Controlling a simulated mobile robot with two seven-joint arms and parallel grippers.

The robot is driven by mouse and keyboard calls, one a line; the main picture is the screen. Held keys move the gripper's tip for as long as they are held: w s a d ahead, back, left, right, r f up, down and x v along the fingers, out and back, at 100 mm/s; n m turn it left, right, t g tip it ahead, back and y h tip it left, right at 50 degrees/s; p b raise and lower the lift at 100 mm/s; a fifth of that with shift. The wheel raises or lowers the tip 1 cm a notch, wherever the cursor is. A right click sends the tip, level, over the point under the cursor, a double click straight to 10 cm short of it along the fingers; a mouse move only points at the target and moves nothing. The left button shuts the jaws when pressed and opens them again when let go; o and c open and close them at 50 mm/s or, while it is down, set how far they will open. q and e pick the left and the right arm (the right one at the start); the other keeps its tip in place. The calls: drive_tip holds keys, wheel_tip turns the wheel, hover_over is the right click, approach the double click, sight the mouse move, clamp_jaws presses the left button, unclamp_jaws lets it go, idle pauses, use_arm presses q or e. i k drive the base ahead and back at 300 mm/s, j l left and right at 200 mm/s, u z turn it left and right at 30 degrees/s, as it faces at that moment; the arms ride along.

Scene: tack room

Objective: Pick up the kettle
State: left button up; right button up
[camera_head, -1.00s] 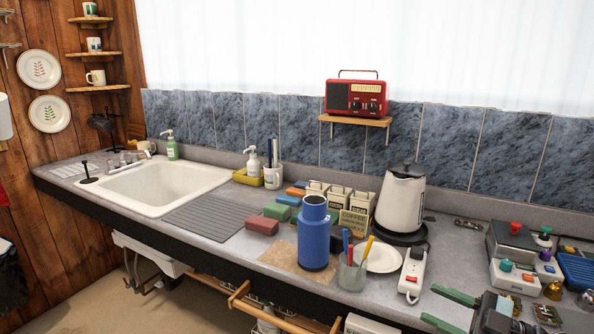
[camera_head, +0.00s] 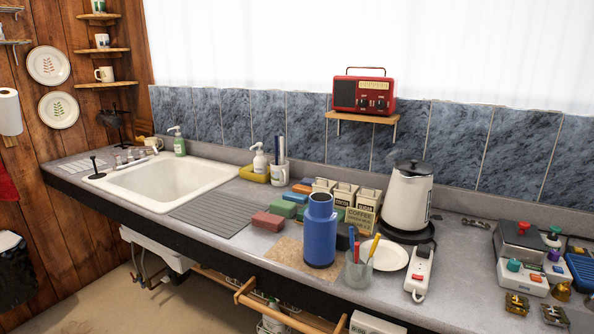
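The white kettle (camera_head: 407,200) with a dark lid and dark handle stands upright on its black round base (camera_head: 404,236), towards the back of the counter, right of centre. Steam or a faint haze shows near its lid. Neither of my grippers is in view.
In front of the kettle are a white plate (camera_head: 391,256), a glass of pens (camera_head: 357,272), a blue flask (camera_head: 320,231) and a white power strip (camera_head: 419,273). Canisters (camera_head: 367,204) stand left of it. A red radio (camera_head: 363,95) sits on a shelf above. Switch boxes (camera_head: 522,245) are at right.

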sight(402, 199)
drive_tip(key=z, duration=1.35)
drive_tip(key=i+l+z, duration=0.2)
drive_tip(key=i+l, duration=0.15)
drive_tip(key=i, duration=0.2)
drive_tip(key=i+l, duration=0.2)
drive_tip(key=i, duration=0.2)
drive_tip(key=i+l, duration=0.15)
drive_tip(key=i, duration=0.2)
